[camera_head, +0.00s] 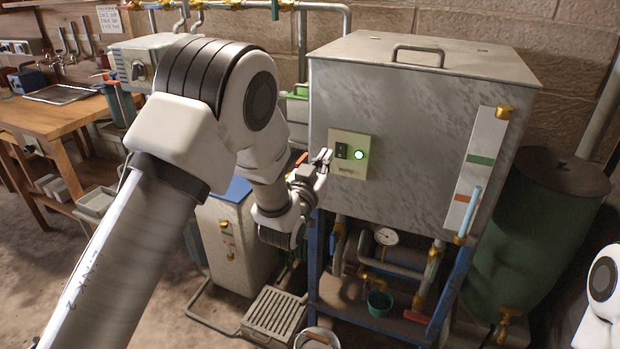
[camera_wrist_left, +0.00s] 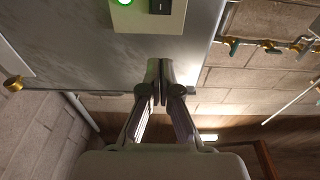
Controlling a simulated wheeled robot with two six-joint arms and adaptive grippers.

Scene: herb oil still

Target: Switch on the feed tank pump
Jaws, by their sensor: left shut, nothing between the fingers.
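The feed tank (camera_head: 405,150) is a large grey metal box with a lid and handle, standing on a blue frame. On its front is a cream switch panel (camera_head: 348,170) with a black rocker switch (camera_head: 341,151) and a round green lamp (camera_head: 359,155), which is lit. In the left wrist view the lamp (camera_wrist_left: 124,2) and the black switch (camera_wrist_left: 161,6) show at the top edge. My left gripper (camera_head: 325,158) is shut and empty, just left of the panel. In the left wrist view its fingertips (camera_wrist_left: 162,68) are together; contact with the panel cannot be told.
A sight gauge (camera_head: 482,160) is on the tank's right front. Pipes and a pressure gauge (camera_head: 386,236) sit below. A green barrel (camera_head: 545,235) stands at right, a white unit with a blue top (camera_head: 228,235) at left. My right arm shows at the right edge.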

